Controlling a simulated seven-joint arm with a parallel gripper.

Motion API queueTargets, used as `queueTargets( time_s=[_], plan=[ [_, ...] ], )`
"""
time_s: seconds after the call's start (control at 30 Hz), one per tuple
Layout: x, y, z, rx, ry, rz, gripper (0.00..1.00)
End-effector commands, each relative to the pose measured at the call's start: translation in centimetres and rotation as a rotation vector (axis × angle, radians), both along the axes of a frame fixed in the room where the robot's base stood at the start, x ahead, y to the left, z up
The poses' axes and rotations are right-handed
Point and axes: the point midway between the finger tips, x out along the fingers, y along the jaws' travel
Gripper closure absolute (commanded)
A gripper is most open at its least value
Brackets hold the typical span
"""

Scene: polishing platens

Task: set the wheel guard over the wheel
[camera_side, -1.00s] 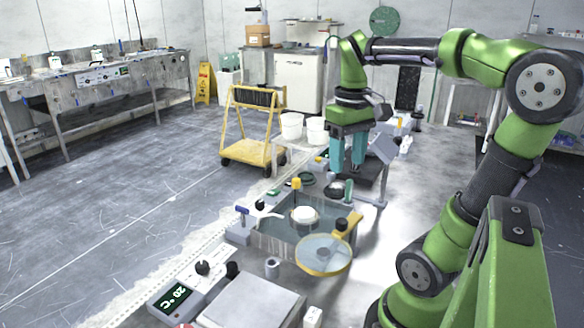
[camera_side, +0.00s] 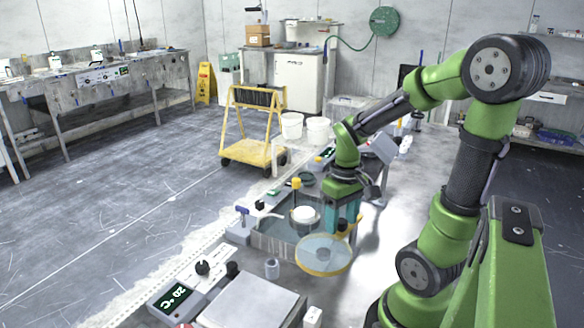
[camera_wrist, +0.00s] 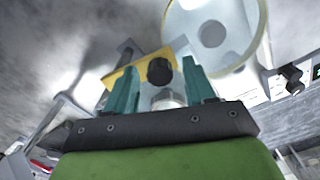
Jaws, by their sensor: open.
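The wheel guard (camera_side: 322,254), a clear round disc with a yellow rim and a yellow arm, lies swung out over the front right corner of the basin. The white wheel (camera_side: 304,214) sits uncovered in the basin, left of my gripper. My gripper (camera_side: 342,220) points down at the guard's arm with its teal fingers open. In the wrist view, the guard (camera_wrist: 236,52) is at the top, and its yellow arm (camera_wrist: 124,76) carries a black knob (camera_wrist: 160,70). The knob shows between the open fingertips (camera_wrist: 158,78); contact cannot be told.
The grey basin (camera_side: 272,242) surrounds the wheel. A yellow-topped post (camera_side: 296,184) and a blue-handled tap (camera_side: 242,212) stand at its edges. A grey angled panel (camera_side: 381,148) is behind my gripper.

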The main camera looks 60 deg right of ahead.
Motion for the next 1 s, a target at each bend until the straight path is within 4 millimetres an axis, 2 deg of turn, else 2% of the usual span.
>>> queueTargets(
  time_s=[0.17,0.2,0.53,1.0],
  plan=[
    [0.00,0.00,0.00,0.000,0.000,0.000,0.46],
    [0.00,0.00,0.00,0.000,0.000,0.000,0.49],
    [0.01,0.00,0.03,0.000,0.000,0.001,0.99],
    [0.28,-0.06,0.05,0.000,0.000,-0.035,1.00]
  ],
)
